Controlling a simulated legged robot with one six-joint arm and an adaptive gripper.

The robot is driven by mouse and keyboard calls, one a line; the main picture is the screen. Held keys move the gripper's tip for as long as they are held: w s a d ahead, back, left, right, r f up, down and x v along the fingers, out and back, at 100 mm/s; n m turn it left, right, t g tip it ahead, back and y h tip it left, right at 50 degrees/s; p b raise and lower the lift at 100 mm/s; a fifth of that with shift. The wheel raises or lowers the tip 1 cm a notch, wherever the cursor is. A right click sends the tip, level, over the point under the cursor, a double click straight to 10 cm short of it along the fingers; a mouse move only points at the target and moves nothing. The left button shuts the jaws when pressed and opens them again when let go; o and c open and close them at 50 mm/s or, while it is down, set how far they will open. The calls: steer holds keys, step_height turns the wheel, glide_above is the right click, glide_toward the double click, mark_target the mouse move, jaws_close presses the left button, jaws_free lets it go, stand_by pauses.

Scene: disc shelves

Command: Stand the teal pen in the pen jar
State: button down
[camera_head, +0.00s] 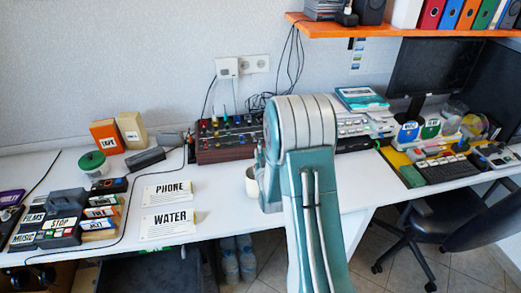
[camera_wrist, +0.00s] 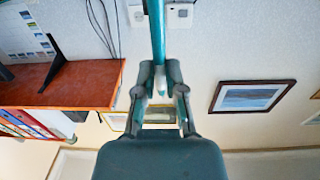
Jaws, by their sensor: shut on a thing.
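The teal pen (camera_wrist: 157,32) is between the fingertips of my gripper (camera_wrist: 160,75) in the wrist view and extends out past them to the top edge of the picture. My gripper is shut on it. In the head view my arm hides most of the gripper, and I cannot make out the pen there. A pale round jar (camera_head: 251,182), which looks like the pen jar, stands on the white desk just left of my arm. Its right side is hidden behind the arm, and I cannot see into it.
An orange shelf (camera_head: 370,29) hangs above. A keyboard (camera_head: 447,170) and monitor (camera_head: 432,68) are at right.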

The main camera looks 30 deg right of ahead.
steer(key=shift+f, duration=1.65)
steer(key=c, duration=0.6)
jaws_free()
steer(key=shift+c, duration=0.2)
steer(key=v, duration=1.2)
